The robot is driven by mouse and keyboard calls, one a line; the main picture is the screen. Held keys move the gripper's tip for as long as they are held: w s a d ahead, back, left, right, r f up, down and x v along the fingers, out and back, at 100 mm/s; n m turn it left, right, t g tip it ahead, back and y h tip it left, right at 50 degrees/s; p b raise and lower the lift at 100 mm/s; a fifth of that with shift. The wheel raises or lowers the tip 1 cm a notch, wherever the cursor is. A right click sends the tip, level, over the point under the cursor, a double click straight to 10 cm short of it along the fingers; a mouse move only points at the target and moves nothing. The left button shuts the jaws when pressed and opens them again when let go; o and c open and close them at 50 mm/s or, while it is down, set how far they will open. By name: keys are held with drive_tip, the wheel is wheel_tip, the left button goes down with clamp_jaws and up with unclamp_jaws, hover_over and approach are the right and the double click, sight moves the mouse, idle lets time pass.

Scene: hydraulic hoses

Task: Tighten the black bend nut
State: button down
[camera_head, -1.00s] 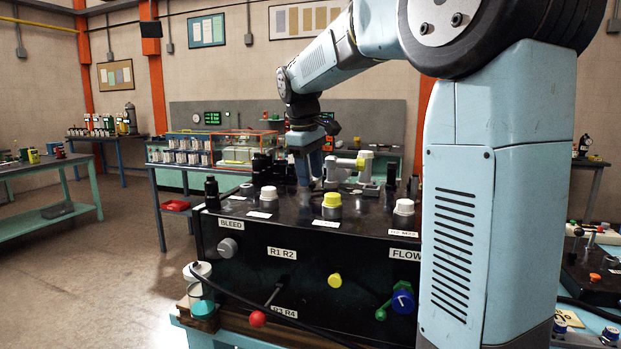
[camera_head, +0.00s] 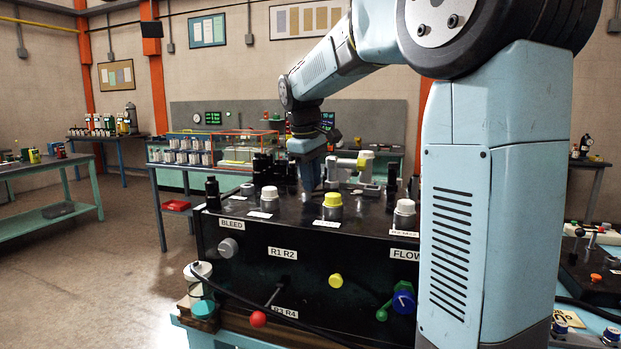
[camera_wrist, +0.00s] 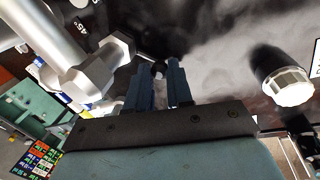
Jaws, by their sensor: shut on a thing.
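My gripper (camera_wrist: 161,80) shows its two blue fingers in the wrist view, shut on a small dark piece between the tips, which I take to be the black bend nut (camera_wrist: 160,68). Its shape is hard to make out against the dark surface. In the head view my gripper (camera_head: 311,185) points down over the top of the black block (camera_head: 350,232), behind the yellow-capped fitting (camera_head: 332,206). The nut cannot be made out in that view.
A pale pipe with a large hex nut (camera_wrist: 105,68) lies close left of my fingers in the wrist view. A white-capped fitting (camera_wrist: 287,86) stands to the right. Black fittings (camera_head: 262,167) and white caps (camera_head: 404,207) crowd the block's top.

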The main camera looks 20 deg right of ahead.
drive_tip(key=shift+w+m, duration=0.15)
drive_tip(key=shift+m, duration=0.15)
drive_tip(key=w+m, duration=0.1)
drive_tip(key=m, duration=0.1)
drive_tip(key=w+m, duration=0.1)
drive_tip(key=m, duration=0.1)
drive_tip(key=shift+w+d+g, duration=0.1)
drive_tip(key=shift+d+g, duration=0.05)
drive_tip(key=shift+g, duration=0.25)
drive_tip(key=m, duration=0.2)
drive_tip(key=w+d+m, duration=0.1)
drive_tip(key=w+m+g, duration=0.1)
drive_tip(key=m, duration=0.1)
drive_tip(key=shift+d+m, duration=0.15)
drive_tip(key=shift+m, duration=0.15)
drive_tip(key=c, duration=1)
unclamp_jaws()
drive_tip(key=shift+r, duration=0.1)
drive_tip(key=r, duration=0.4)
drive_tip(key=a+r, duration=0.1)
drive_tip(key=r, duration=0.3)
drive_tip(key=w+a+r, duration=0.1)
drive_tip(key=r, duration=0.4)
drive_tip(key=shift+a+r, duration=0.1)
drive_tip(key=shift+a, duration=0.1)
